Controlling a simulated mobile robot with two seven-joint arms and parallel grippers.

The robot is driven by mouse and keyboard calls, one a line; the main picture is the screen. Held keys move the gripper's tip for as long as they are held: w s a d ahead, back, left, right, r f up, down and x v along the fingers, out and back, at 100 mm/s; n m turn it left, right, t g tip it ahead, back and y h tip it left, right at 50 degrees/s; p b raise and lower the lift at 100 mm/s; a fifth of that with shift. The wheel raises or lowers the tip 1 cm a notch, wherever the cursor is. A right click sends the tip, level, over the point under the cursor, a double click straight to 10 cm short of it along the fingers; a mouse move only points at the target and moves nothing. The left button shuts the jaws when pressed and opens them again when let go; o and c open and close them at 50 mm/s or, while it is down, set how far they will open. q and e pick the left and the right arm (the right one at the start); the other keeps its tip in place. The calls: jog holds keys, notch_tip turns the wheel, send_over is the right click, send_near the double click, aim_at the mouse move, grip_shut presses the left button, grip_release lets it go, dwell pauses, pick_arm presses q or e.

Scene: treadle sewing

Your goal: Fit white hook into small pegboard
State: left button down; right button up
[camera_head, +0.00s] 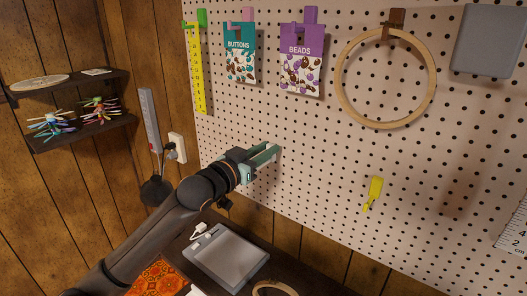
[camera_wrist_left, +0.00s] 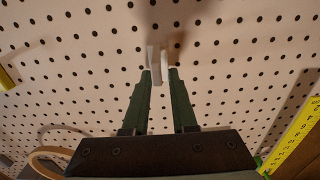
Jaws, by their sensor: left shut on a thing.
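The pegboard (camera_head: 330,170) is a large pale panel with rows of dark holes, and it fills most of the head view; it also fills the left wrist view (camera_wrist_left: 230,60). My left gripper (camera_head: 272,152) is at the board's lower left part, below the buttons packet. In the left wrist view its green fingers (camera_wrist_left: 160,72) are shut on the white hook (camera_wrist_left: 155,60), which sits between the fingertips facing the board. I cannot tell whether the hook touches the board or enters holes. The hook is not discernible in the head view. My right gripper is not in view.
A yellow ruler (camera_head: 199,70), buttons packet (camera_head: 240,60), beads packet (camera_head: 301,65) and wooden hoop (camera_head: 343,80) hang above. A yellow hook-like piece (camera_head: 374,190) is at right. A grey tray (camera_head: 228,256) lies below. The board around my gripper is clear.

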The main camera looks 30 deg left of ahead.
pick_arm(q)
jog(key=shift+w, duration=0.6)
jog(key=c, duration=0.6)
grip_release()
jog(key=shift+s, duration=0.1)
jog(key=shift+s+f, duration=0.1)
jog(key=shift+s, duration=0.2)
jog(key=shift+s+a+b, duration=0.15)
jog(key=shift+s+b, duration=0.35)
jog(key=shift+s, duration=1.45)
jog(key=shift+s+a+b, duration=0.15)
jog(key=shift+s+b, duration=0.35)
jog(key=shift+s, duration=1.4)
jog(key=shift+s+a+b, duration=0.15)
jog(key=shift+s+b, duration=0.35)
jog(key=shift+s, duration=1.45)
